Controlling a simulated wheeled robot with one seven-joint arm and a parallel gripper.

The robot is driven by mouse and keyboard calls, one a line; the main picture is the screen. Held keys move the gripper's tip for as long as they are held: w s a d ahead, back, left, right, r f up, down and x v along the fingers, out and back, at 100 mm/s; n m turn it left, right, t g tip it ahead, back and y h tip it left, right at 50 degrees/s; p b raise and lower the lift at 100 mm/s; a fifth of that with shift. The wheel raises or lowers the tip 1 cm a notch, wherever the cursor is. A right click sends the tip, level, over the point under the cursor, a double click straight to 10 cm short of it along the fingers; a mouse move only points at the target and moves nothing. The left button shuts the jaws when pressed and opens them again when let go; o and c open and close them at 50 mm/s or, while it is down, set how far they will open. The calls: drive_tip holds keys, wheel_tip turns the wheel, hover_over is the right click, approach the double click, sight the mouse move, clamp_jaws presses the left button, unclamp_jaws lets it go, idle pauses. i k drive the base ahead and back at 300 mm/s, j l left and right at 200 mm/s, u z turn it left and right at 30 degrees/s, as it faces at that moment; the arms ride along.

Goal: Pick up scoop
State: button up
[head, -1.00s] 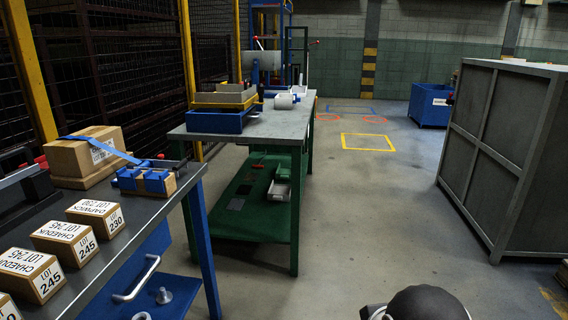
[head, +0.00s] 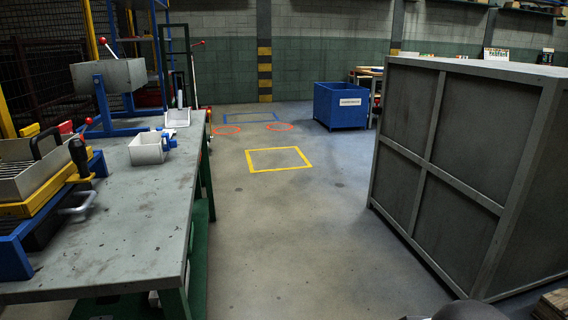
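A white open-topped, box-like vessel (head: 147,149) with a blue part at its right side sits on the grey workbench (head: 130,225), near its right edge. It looks like a scoop with a blue handle, but the handle's shape is unclear. Behind it stands a smaller white piece (head: 177,119) with an upright part, also scoop-like; I cannot tell for sure which is the scoop. My gripper is not in view. Only a dark rounded part, likely of my arm, shows at the bottom right edge.
Stacked trays (head: 35,180) with a black-handled tool lie on the bench's left. A large grey cabinet (head: 450,150) stands right and a blue bin (head: 340,105) farther back. The floor between bench and cabinet is clear.

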sight(180, 116)
drive_tip(key=i+u, duration=0.1)
drive_tip(key=i, duration=0.35)
drive_tip(key=i+l+u, duration=0.1)
drive_tip(key=i, duration=0.35)
drive_tip(key=i+l+u, duration=0.1)
drive_tip(key=i, duration=0.35)
drive_tip(key=i+l+u, duration=0.1)
drive_tip(key=i, duration=0.3)
drive_tip(key=i+l+u, duration=0.1)
drive_tip(key=i+l, duration=0.2)
drive_tip(key=i, duration=0.15)
